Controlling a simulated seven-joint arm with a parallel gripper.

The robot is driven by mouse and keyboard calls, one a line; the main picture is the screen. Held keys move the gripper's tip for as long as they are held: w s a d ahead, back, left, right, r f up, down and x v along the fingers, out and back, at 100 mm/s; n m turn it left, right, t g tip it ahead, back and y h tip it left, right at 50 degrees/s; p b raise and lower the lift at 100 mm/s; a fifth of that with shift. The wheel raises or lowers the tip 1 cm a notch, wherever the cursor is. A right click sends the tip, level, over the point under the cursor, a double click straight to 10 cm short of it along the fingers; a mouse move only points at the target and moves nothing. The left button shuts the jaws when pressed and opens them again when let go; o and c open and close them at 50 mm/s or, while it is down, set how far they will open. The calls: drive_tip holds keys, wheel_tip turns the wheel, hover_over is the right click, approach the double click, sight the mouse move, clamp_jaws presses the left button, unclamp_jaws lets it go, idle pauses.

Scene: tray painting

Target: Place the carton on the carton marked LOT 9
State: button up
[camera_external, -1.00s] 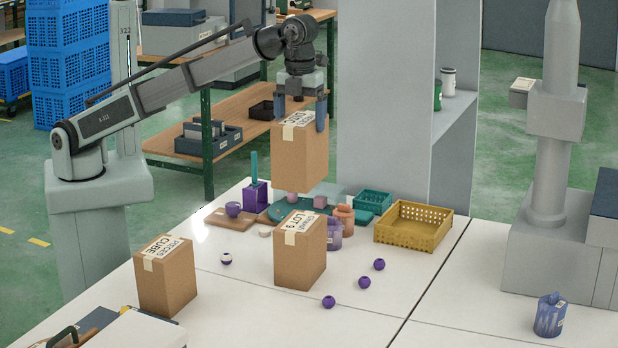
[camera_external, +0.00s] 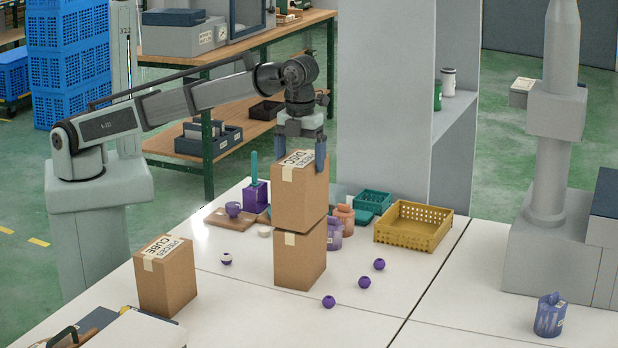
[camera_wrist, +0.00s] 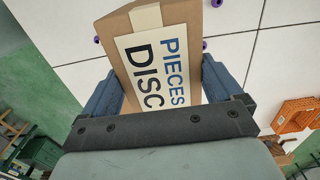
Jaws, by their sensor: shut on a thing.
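My gripper (camera_external: 300,156) is shut on a brown carton (camera_external: 299,197) whose top label reads DISC PIECES. The label of this held carton (camera_wrist: 203,68) also shows large between the fingers in the wrist view. In the external view the held carton is upright, directly over the lower carton (camera_external: 299,258), and its bottom edge meets the lower carton's top edge. I cannot tell whether it rests there with its weight. The lower carton's top and most of its LOT 9 label are hidden now; only the label's strip on the side shows.
Another carton (camera_external: 166,277) marked CUBE PIECES stands at the left. Small purple balls (camera_external: 328,301) lie around the stack. A lilac jar (camera_external: 334,233), an orange jar (camera_external: 344,217) and a yellow crate (camera_external: 413,227) are close behind to the right.

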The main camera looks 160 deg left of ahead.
drive_tip(key=shift+f, duration=0.35)
drive_tip(key=o, duration=1.7)
drive_tip(key=shift+r, duration=3.85)
